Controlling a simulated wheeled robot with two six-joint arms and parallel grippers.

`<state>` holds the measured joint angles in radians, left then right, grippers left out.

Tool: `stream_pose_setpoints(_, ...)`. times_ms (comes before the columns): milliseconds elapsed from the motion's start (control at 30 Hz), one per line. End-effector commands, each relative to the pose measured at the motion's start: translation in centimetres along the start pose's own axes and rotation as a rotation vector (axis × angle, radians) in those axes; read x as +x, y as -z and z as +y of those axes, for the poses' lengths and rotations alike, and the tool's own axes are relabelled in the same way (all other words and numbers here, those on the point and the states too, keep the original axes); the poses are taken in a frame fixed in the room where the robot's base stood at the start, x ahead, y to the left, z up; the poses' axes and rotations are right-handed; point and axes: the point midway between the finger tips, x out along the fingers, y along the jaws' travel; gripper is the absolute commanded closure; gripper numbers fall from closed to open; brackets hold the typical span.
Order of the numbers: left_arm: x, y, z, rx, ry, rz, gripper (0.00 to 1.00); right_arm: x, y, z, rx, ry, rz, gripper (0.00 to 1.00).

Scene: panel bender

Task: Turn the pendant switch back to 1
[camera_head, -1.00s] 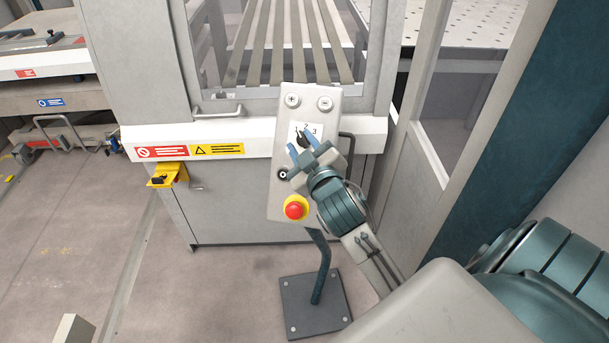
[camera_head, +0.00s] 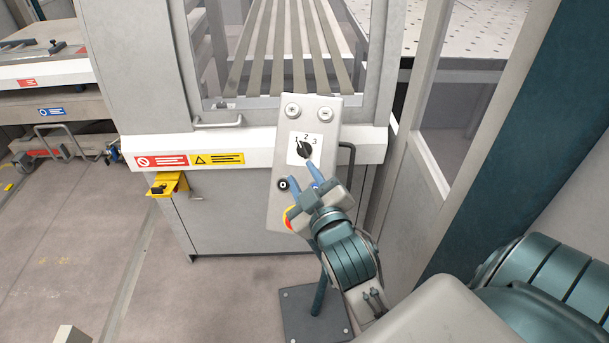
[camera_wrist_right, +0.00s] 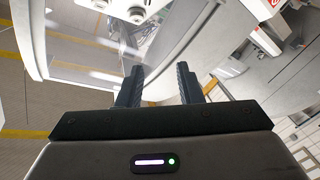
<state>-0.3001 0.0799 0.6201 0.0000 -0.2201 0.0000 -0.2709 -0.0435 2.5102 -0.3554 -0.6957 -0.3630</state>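The pendant (camera_head: 268,215) is a light grey box on a bent dark post in front of the machine. Its switch (camera_head: 305,150) is a black knob on a white plate marked 1, 2 and 3. The knob's pointer seems to lean up and left, towards 1, but it is small. My right gripper (camera_head: 303,175) is just below the switch in the picture, apart from it, with blue fingers spread and nothing between them. Its open fingers also show in the right wrist view (camera_wrist_right: 159,84). It partly hides the red stop button (camera_head: 288,218). My left gripper is not in view.
Two round buttons sit at the pendant's top, and a small dark key switch (camera_head: 283,184) at its left. The machine front (camera_head: 225,225) stands close behind, with a handle (camera_head: 346,165) at right. Open floor (camera_head: 90,240) lies to the left.

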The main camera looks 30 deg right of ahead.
Motion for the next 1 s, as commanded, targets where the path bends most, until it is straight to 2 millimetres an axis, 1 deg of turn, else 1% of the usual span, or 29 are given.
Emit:
stream_pose_setpoints(200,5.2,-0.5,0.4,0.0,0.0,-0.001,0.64,1.6,-3.6,-1.2,0.063,-0.065,-0.035,0.67)
stream_pose_setpoints(300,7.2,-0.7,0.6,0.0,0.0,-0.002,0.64,2.4,-4.9,-1.2,0.105,-0.108,-0.058,0.67)
stream_pose_setpoints(400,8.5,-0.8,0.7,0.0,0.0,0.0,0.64,2.9,-5.7,-1.1,0.14,-0.142,-0.074,0.67)
stream_pose_setpoints(500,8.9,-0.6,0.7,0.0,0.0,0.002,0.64,3.2,-6.0,-0.9,0.16,-0.162,-0.085,0.67)
stream_pose_setpoints(667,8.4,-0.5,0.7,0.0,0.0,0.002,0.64,4.2,-5.8,-0.4,0.164,-0.167,-0.087,0.67)
stream_pose_setpoints(767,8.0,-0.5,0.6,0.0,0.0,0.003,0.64,5.6,-5.8,-0.1,0.161,-0.167,-0.086,0.67)
stream_pose_setpoints(1000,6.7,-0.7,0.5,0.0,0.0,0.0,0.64,10.2,-6.3,0.7,0.161,-0.167,-0.088,0.67)
